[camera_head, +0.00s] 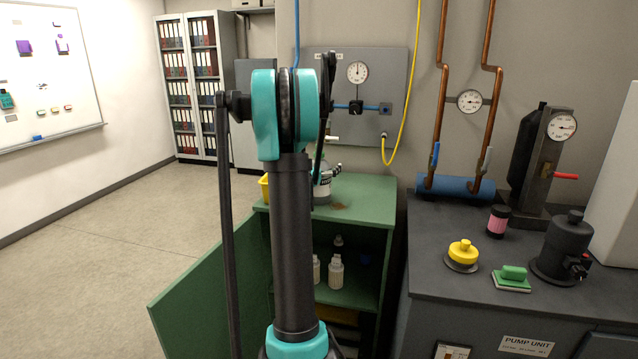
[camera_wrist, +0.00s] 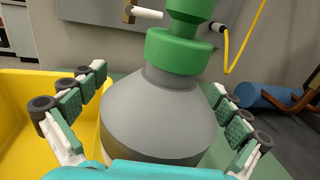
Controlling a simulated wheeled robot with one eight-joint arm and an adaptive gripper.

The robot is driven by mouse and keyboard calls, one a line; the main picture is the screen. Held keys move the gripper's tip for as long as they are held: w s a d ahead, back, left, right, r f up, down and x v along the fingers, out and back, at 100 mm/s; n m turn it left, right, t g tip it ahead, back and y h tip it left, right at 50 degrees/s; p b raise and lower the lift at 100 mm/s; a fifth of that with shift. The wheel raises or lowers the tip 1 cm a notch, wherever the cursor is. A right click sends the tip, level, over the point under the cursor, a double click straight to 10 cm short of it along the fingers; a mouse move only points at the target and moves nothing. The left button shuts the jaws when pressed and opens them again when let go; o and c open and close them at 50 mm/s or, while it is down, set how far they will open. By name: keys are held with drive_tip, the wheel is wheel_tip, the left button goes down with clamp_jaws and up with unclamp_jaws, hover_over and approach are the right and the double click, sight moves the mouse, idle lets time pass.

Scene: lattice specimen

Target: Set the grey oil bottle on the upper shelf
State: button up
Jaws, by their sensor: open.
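The grey oil bottle (camera_wrist: 160,110) with a green cap fills the middle of the wrist view, upright. In the head view the grey bottle (camera_head: 322,190) stands on top of the green cabinet (camera_head: 372,200), mostly hidden behind my arm. My gripper (camera_wrist: 158,82) is open, with one finger on each side of the bottle; gaps show between the pads and its shoulder. The cabinet door is open at the left. Inside, the upper shelf (camera_head: 357,297) holds small white bottles (camera_head: 336,271) and a dark item behind them.
A yellow bin (camera_wrist: 45,95) stands close left of the bottle on the cabinet top. The open green door (camera_head: 205,305) juts out at left. Right of the cabinet is a dark pump bench (camera_head: 440,235) with gauges and a blue cylinder (camera_head: 450,187). Floor at left is clear.

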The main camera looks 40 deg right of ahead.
drive_tip(key=c, duration=2.1)
